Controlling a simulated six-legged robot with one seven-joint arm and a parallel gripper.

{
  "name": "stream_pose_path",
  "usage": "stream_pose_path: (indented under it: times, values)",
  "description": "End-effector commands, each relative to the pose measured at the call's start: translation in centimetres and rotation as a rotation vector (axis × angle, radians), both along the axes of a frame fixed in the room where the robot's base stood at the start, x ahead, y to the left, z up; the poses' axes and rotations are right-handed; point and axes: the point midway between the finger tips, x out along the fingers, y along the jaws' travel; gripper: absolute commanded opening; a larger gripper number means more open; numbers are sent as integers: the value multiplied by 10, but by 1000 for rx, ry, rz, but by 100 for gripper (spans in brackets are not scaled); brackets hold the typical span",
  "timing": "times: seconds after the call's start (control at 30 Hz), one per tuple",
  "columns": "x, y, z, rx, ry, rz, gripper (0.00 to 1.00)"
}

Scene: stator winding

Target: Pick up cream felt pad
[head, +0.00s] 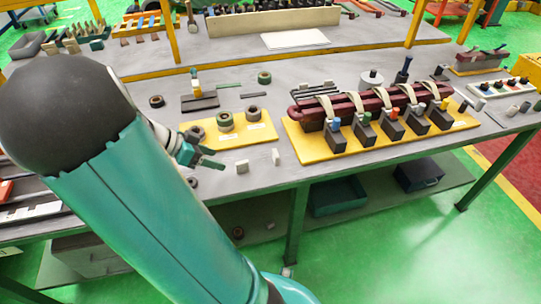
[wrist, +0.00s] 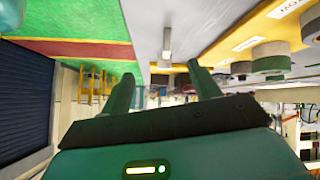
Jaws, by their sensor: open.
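Two small cream blocks that look like felt pads lie near the front edge of the grey bench. The left pad (head: 242,166) is closest to my gripper, and the right pad (head: 276,157) stands on edge a little farther right. My gripper (head: 211,157) is open and empty, just left of the left pad and apart from it. In the wrist view, a pale pad (wrist: 166,43) shows beyond the gap between my open fingers (wrist: 162,70).
A yellow mat (head: 262,134) with tape rolls lies behind the pads. To the right, a yellow board (head: 340,146) carries a dark red coil and several black clamps. The bench front edge is close to the pads. Bare bench (head: 225,181) surrounds them.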

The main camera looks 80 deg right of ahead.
Motion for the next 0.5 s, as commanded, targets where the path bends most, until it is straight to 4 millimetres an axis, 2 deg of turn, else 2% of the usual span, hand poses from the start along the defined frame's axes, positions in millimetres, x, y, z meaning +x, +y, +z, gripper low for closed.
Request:
stream_pose_path:
  times: [0.03,0.13,0.33,0.5]
  values:
    - [-11,-15,-2,-80,32,-67,62]
    - [-25,-37,0,-218,63,-159,62]
    - [-40,-55,0,-330,80,-224,62]
    - [-61,-66,-14,-328,81,-226,62]
